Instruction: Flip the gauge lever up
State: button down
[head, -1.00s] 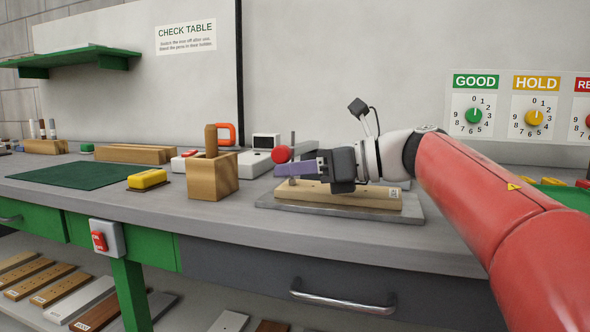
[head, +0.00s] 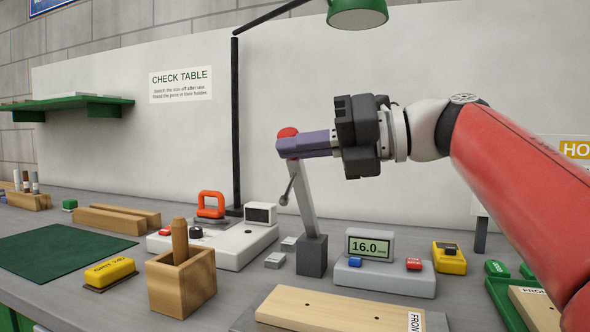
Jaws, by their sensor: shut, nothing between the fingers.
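The gauge has a dark square base (head: 312,262) and a light grey bar (head: 302,195) rising from it, tilted slightly left. A red ball knob (head: 288,132) shows at the bar's top, partly hidden by my fingers. A thin curved grey rod (head: 291,185) with a small ball end hangs beside the bar. My gripper (head: 284,148) comes in from the right, its purple fingers shut and empty, across the bar's top just below the knob. I cannot tell whether they touch it.
A display box (head: 378,272) reading 16.0 stands right of the base. A wooden board (head: 340,310) lies in front. A wooden pen holder (head: 182,285), a yellow block (head: 110,272) and a white device (head: 225,250) stand left. A green lamp (head: 357,12) hangs above.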

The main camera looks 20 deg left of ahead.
jog(key=shift+w+d+r+m, duration=0.1)
jog(key=shift+w+r+m, duration=0.4)
jog(key=shift+w, duration=0.3)
jog(key=shift+w+d+r+m, duration=0.1)
jog(key=shift+w+r+m, duration=0.4)
jog(key=shift+w, duration=0.35)
jog(key=shift+w+r+m, duration=0.4)
jog(key=shift+w+r, duration=0.2)
jog(key=shift+w, duration=0.2)
jog(key=d, duration=0.7)
jog(key=shift+w+d+r, duration=0.3)
jog(key=shift+d+r, duration=0.05)
jog(key=shift+s, duration=0.1)
